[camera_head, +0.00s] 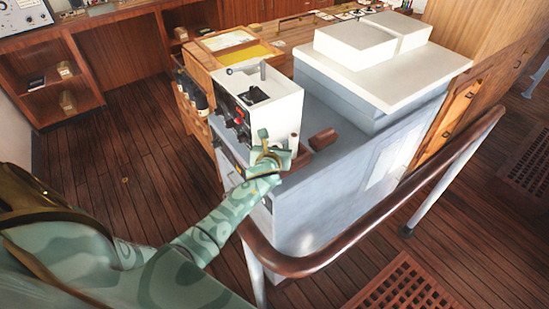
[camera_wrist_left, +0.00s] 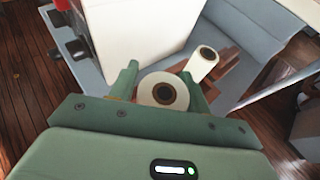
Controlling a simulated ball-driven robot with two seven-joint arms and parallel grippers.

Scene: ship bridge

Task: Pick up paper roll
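A white paper roll (camera_wrist_left: 163,91) with a dark core shows end-on in the left wrist view. It sits between the two green fingers of my left gripper (camera_wrist_left: 160,88) and fills the gap between them, with a finger against each side. In the head view my left gripper (camera_head: 268,148) is beside the front corner of the white machine, over the grey cabinet top; it hides most of that roll there. My right gripper is not in view.
The white machine (camera_head: 275,112) with levers stands close behind the gripper. A brown block (camera_head: 322,139) lies to the right on the grey cabinet (camera_head: 345,170). A wooden handrail (camera_head: 345,248) runs along the cabinet's near side. Open plank floor (camera_head: 110,175) lies to the left.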

